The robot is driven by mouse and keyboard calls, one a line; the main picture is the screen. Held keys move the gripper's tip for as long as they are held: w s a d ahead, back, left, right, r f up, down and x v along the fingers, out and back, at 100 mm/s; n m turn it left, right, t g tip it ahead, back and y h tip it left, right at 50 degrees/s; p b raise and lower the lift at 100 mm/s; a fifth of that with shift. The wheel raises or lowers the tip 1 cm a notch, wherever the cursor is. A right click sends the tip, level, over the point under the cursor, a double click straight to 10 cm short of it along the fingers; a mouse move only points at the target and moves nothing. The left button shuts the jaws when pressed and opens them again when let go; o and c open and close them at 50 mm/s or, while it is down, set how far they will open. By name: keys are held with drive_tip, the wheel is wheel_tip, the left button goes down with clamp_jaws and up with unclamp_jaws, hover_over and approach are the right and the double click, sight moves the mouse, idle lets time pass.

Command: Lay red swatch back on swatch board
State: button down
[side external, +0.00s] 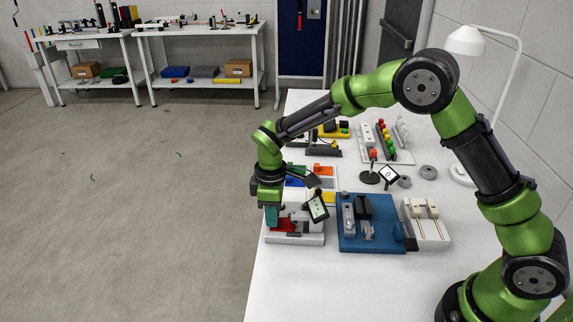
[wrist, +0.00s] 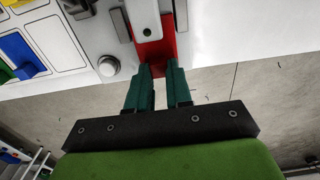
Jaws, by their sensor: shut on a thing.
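A red swatch (side external: 284,225) lies in a white fixture at the table's near left edge. In the wrist view the red swatch (wrist: 157,53) reaches out from under a light grey bar. My gripper (side external: 271,226) points down at the fixture's left side. In the wrist view my gripper (wrist: 158,68) has its two green fingers closed on the near end of the swatch. The swatch board (side external: 329,183) is behind the fixture, partly hidden by my arm. In the wrist view the white swatch board (wrist: 70,62) shows blue, yellow and green patches and outlined bare cells.
The white fixture (side external: 310,239) sits just left of a blue base (side external: 372,243) with grey and black parts. A small dark-framed display (side external: 317,207) is near my wrist. Open floor lies left of the table.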

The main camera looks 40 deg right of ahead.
drive_tip(key=shift+w+a+r, duration=0.1)
drive_tip(key=shift+w+a, duration=1.8)
drive_tip(key=shift+r, duration=0.15)
wheel_tip(320, 180, up, 6)
drive_tip(key=shift+r, duration=0.15)
idle(0.4)
hover_over(286, 196)
drive_tip(key=f, duration=0.2)
drive_tip(key=shift+w+f, duration=0.1)
drive_tip(key=shift+f, duration=2.15)
drive_tip(key=shift+f, duration=1.2)
